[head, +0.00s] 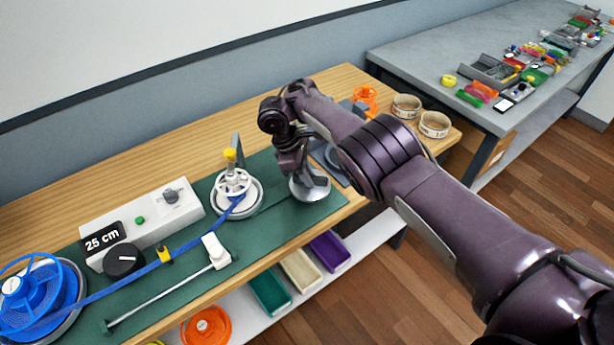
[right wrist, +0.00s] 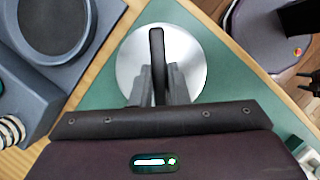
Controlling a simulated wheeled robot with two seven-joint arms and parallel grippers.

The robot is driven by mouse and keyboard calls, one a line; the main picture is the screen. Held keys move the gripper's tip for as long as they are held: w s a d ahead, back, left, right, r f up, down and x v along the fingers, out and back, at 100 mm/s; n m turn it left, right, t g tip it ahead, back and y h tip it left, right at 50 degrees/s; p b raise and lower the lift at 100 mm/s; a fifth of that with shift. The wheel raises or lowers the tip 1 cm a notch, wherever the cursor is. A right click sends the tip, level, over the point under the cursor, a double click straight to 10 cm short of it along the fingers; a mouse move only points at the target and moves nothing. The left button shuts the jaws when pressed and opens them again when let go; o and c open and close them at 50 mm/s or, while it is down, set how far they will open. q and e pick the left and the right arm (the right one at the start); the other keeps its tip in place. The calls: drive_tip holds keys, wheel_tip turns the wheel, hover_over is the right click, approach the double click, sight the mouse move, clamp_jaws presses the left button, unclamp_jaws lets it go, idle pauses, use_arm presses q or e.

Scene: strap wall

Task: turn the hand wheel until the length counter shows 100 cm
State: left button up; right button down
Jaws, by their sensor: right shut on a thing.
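The hand wheel is a silver disc (head: 312,188) at the right end of the green mat. It also shows in the right wrist view (right wrist: 195,62), with a black bar handle (right wrist: 157,48) across it. My right gripper (right wrist: 158,85) is shut on this handle, one finger on each side; in the head view the gripper (head: 300,172) hides part of the wheel. The length counter (head: 102,238) on a white box reads 25 cm. A blue strap (head: 187,246) runs from the blue spool (head: 40,297) to a white reel (head: 233,184) with a yellow knob. My left gripper is out of view.
Two tape rolls (head: 434,124) and an orange object (head: 367,94) are at the bench's right end, beyond my right arm. A white clamp with a rod (head: 216,252) lies along the mat's front. Coloured bins (head: 330,250) sit on the shelf below. A grey table (head: 440,55) stands farther right.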

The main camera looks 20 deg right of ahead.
drive_tip(key=shift+r+m+g+p, duration=0.15)
drive_tip(key=shift+m+g+p, duration=0.35)
drive_tip(key=shift+m, duration=0.7)
drive_tip(key=shift+w+d+m+y+p, duration=0.15)
drive_tip(key=shift+m+y+p, duration=0.3)
drive_tip(key=shift+m, duration=0.55)
drive_tip(key=shift+g, duration=0.3)
drive_tip(key=c, duration=1.4)
unclamp_jaws()
